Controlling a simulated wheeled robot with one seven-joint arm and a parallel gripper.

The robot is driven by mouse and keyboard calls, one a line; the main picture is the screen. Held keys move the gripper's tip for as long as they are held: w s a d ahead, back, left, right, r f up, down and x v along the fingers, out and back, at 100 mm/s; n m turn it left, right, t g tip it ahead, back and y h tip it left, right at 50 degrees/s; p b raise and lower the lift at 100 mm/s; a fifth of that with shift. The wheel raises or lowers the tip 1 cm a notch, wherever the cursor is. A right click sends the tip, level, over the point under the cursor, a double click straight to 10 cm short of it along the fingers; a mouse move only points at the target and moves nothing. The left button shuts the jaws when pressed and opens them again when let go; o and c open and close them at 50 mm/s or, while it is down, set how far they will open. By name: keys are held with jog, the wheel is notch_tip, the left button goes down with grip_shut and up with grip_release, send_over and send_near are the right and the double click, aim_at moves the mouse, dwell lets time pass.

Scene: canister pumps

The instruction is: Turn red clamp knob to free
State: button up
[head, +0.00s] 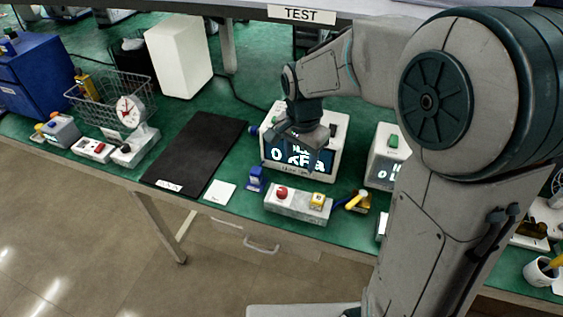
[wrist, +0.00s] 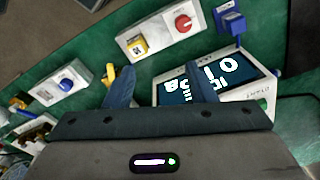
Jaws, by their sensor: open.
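A red knob (head: 282,193) sits on the left part of a pale grey block (head: 298,206), with a yellow piece (head: 318,201) on its right part. In the wrist view the red knob (wrist: 183,23) is near the top, beyond my fingertips, and the yellow piece (wrist: 137,45) is left of it. My gripper (head: 303,140) hangs over the front of a white pump (head: 337,150) with a lit display, behind the knob block. It is open and empty, with its fingers (wrist: 158,75) apart in the wrist view. Neither finger touches the knob. The pump's display is partly hidden by my gripper.
A blue part (head: 255,179) stands left of the knob block, and a yellow-handled valve (head: 357,201) stands right of it. A second white pump (head: 386,157) is further right. A black mat (head: 195,150) and white card (head: 219,192) lie left. The table's front edge is close to the block.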

aim_at(283, 190)
jog(key=w+a+f+m, duration=0.2)
jog(key=w+a+f, duration=0.1)
jog(key=a, duration=0.1)
jog(key=shift+m+g, duration=0.3)
jog(key=shift+g, duration=0.1)
jog(key=f, duration=0.4)
jog(key=f+p, duration=0.1)
jog(key=f, duration=0.4)
jog(key=f+p, duration=0.1)
jog(key=f, duration=0.3)
jog(key=shift+w+f, duration=0.2)
jog(key=shift+w, duration=0.05)
jog(key=c, duration=1)
